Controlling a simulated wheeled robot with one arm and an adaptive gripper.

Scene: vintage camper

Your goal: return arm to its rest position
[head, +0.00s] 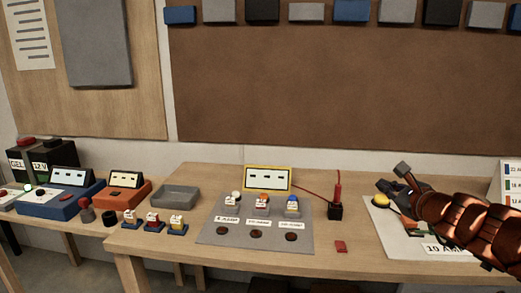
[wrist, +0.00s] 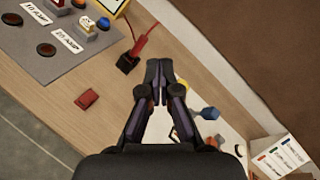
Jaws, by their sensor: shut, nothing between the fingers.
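My arm reaches in from the right edge of the head view, with orange-brown links over a white sheet on the table. My gripper (head: 392,188) is at the arm's end, above the right part of the wooden table (head: 180,177). In the wrist view my gripper (wrist: 159,100) points toward the table's back edge, its dark fingers together and empty. It is to the right of a black block with a red probe (head: 336,203), which also shows in the wrist view (wrist: 127,62). The fingers appear apart from the objects around them.
A grey board (head: 225,232) with labelled switches and dark round spots stands left of my gripper. A small red block (head: 341,246) lies near the front edge. A yellow knob (head: 381,201) is on the white sheet. A brown pinboard (head: 330,85) covers the wall behind.

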